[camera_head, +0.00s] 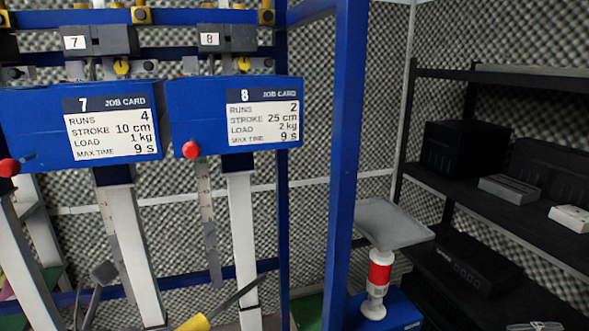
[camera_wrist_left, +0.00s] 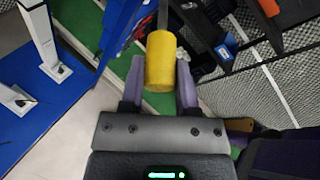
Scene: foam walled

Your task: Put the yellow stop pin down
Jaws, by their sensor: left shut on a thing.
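The yellow stop pin (camera_head: 193,323) shows at the bottom edge of the head view, its dark rod slanting up to the right. In the left wrist view the pin's yellow cylindrical grip (camera_wrist_left: 159,62) sits between the purple-grey fingers of my left gripper (camera_wrist_left: 160,82), which is shut on it. The dark rod points away from the gripper. The pin appears held in the air, clear of any surface. My right gripper is in neither view.
Two blue units with job cards 7 (camera_head: 110,120) and 8 (camera_head: 262,115) hang on the frame. A blue post (camera_head: 345,150) stands right of them. A grey tray (camera_head: 393,223) tops a red and white column (camera_head: 380,272). A black shelf (camera_head: 500,215) holding boxes is at right.

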